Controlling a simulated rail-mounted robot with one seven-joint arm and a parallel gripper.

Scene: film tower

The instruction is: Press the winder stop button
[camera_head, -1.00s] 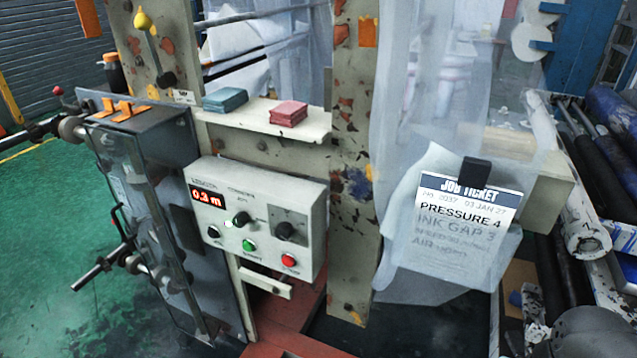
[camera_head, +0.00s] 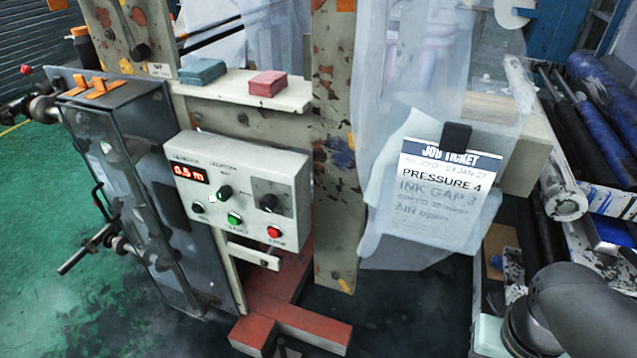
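The winder control box (camera_head: 240,160) is a pale panel on the machine frame, left of the middle. Its red button (camera_head: 274,232) is at the lower right, with a small label under it that looks like "STOP". A green button (camera_head: 234,218) is to its left. The red display (camera_head: 190,173) reads about 0.5 m. Nothing covers or touches the buttons. A grey arm link of mine (camera_head: 575,310) shows at the lower right; my gripper is not in view.
A job ticket (camera_head: 447,180) hangs on plastic film right of the panel. A worn upright post (camera_head: 335,120) stands between them. A blue block (camera_head: 203,72) and a pink block (camera_head: 268,83) lie on the ledge above. Rollers (camera_head: 600,110) lie at the right.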

